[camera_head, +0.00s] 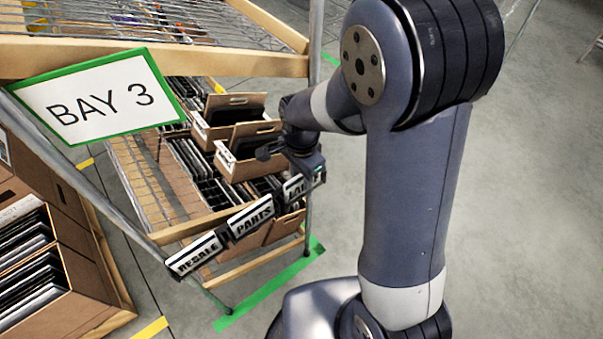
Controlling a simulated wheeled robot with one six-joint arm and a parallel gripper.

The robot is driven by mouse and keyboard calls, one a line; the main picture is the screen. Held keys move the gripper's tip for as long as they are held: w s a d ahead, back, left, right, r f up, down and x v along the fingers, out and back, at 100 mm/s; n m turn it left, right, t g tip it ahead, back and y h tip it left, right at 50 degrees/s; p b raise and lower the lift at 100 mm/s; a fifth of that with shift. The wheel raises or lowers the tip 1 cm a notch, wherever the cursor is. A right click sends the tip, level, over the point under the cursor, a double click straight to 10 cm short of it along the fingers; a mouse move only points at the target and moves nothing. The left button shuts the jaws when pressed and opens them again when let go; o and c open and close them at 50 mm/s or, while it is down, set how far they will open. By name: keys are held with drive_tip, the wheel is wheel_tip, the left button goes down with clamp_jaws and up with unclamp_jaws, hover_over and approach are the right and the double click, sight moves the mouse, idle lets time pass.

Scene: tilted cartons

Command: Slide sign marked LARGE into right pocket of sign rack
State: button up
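The sign marked LARGE (294,188) is at the right end of a row of signs on the shelf's front edge. Only its first letters read clearly; my gripper covers part of it. My gripper (311,181) is right at this sign, but its fingers are too small and dark to tell whether they are shut on it. The sign rack (225,236) shows as dark holders along the front edge. The PARTS sign (253,217) is in the middle and the RESALE sign (195,254) at the left. I cannot tell how deep the LARGE sign sits in the right pocket.
Open cartons (245,165) with dark flat items stand tilted on the wire shelf behind the signs. A green-edged BAY 3 board (100,97) hangs at the upper left. A wooden shelf rail (200,64) runs above. More cartons stand at lower left. The floor at right is clear.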

wheel_tip(320, 180, up, 11)
drive_tip(key=shift+f+p, duration=0.2)
drive_tip(key=shift+p, duration=0.25)
drive_tip(key=shift+f, duration=0.1)
wheel_tip(320, 180, down, 11)
drive_tip(key=shift+r+b, duration=0.1)
drive_tip(key=shift+b, duration=0.4)
drive_tip(key=shift+r, duration=0.35)
drive_tip(key=shift+f, duration=0.1)
